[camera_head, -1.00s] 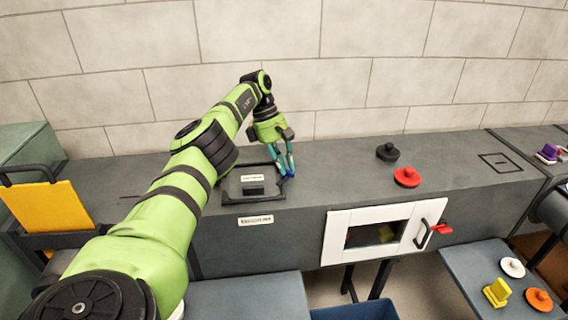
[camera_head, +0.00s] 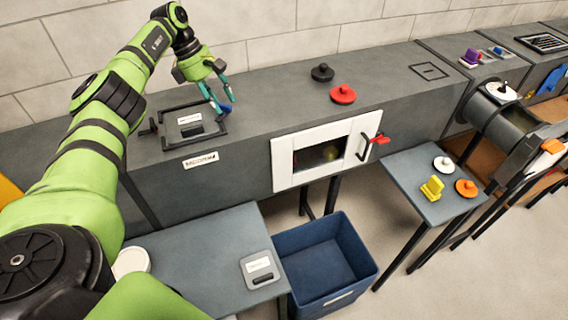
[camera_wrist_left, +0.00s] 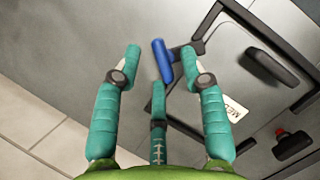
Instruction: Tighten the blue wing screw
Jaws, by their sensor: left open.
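The blue wing screw (camera_head: 223,108) stands at the right edge of the black frame around a hatch (camera_head: 186,128) on the grey duct. In the left wrist view, the blue wing screw (camera_wrist_left: 162,62) shows as a short blue bar beside the black frame. My left gripper (camera_head: 217,98) is open and empty, right at the screw. In the left wrist view, the teal fingers of my left gripper (camera_wrist_left: 159,72) are spread, with the blue bar between the two upper fingertips. I cannot tell whether any finger touches it. My right gripper is out of view.
A black knob (camera_head: 322,73) and a red knob (camera_head: 342,94) sit on the duct to the right. A white framed door (camera_head: 290,160) with a red latch is on the duct front. A blue bin (camera_head: 350,245) stands below. The duct top between hatch and knobs is clear.

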